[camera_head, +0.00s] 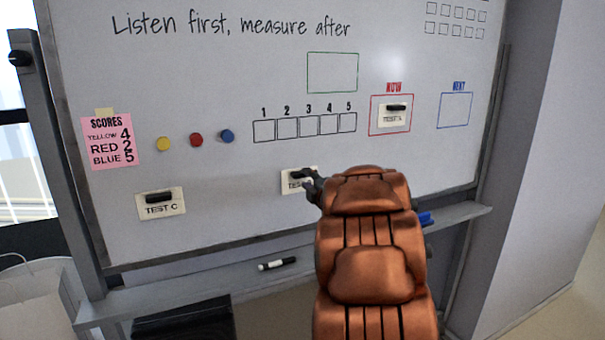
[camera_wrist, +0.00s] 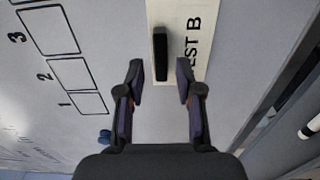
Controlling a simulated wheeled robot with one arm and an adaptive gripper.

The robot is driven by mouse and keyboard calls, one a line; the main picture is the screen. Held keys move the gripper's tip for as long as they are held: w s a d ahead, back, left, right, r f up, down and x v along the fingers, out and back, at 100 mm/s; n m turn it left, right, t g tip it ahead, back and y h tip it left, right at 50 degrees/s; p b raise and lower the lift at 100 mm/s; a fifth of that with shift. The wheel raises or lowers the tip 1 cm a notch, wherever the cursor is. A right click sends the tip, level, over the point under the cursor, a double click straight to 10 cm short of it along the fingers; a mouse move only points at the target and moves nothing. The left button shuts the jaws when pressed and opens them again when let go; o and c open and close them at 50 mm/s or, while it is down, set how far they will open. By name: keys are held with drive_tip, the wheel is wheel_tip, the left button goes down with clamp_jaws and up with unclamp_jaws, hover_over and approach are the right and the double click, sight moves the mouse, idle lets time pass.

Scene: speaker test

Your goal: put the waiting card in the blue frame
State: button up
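The whiteboard carries cards with black handles. The TEST B card (camera_head: 291,186) is on the lower middle of the board, partly hidden by my gripper (camera_head: 309,182). In the wrist view, its black handle (camera_wrist: 162,55) stands ahead of my open gripper (camera_wrist: 160,74), its near end between the two spread fingertips, with a gap on each side. The TEST C card (camera_head: 161,208) is at lower left. The TEST A card (camera_head: 394,119) is inside the red frame (camera_head: 371,118) labelled NOW. The blue frame (camera_head: 454,112) at right is empty.
A numbered row of boxes (camera_head: 305,126) and an empty green frame (camera_head: 332,73) are higher up. Yellow, red and blue round magnets (camera_head: 227,136) are left of it. A marker (camera_head: 277,264) lies on the ledge (camera_head: 240,282). The board between TEST B and the blue frame is mostly clear.

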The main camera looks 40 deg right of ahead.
sight(301, 182)
drive_tip(key=shift+b+x, duration=0.4)
drive_tip(key=shift+x, duration=1)
clamp_jaws()
drive_tip(key=shift+f, duration=0.1)
